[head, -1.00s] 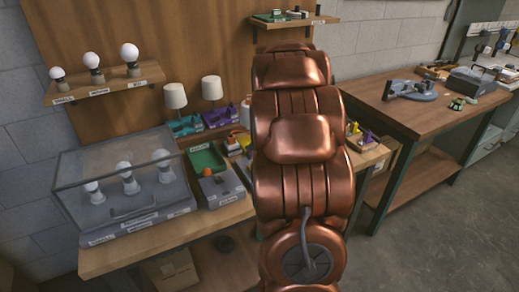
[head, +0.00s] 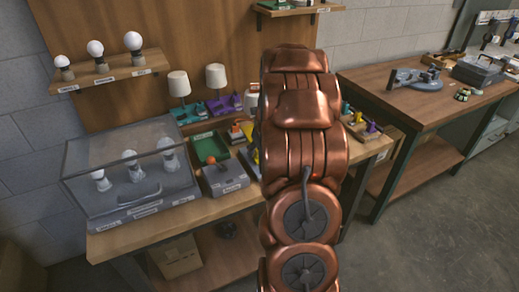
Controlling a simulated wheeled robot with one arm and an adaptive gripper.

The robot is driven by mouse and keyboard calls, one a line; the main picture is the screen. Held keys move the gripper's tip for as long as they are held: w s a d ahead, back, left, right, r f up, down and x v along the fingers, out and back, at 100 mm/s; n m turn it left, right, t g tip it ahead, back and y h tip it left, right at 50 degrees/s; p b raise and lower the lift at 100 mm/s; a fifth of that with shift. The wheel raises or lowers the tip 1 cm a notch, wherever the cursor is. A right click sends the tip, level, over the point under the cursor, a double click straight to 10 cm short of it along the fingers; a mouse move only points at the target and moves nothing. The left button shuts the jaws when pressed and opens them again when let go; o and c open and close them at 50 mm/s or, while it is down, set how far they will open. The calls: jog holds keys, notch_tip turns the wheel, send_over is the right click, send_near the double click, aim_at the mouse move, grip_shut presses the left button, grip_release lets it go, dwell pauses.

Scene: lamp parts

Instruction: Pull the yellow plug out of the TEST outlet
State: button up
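My gripper is out of sight; my copper-coloured arm rises through the middle of the head view and hides part of the workbench (head: 130,244). A small yellow item (head: 255,156) shows at the left edge of my arm, mostly covered by it. Another small yellow item (head: 358,117) stands to the right of my arm, beside a purple one (head: 371,126). I cannot tell which of these, if either, is the yellow plug. I cannot make out the TEST outlet; its label is not readable here.
A clear case with bulbs (head: 85,160) stands on the bench's left. A grey box with an orange knob (head: 225,180) and a green tray (head: 208,148) are near my arm. Two white-shaded lamps (head: 179,84) stand behind. A second table (head: 410,106) is at right; floor in front is open.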

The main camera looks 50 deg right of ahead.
grip_shut()
dwell(0.6)
jog(key=shift+r+p, duration=0.75)
jog(key=shift+r, duration=0.05)
dwell(1.1)
jog(key=shift+r+p, duration=1.8)
jog(key=shift+r, duration=0.55)
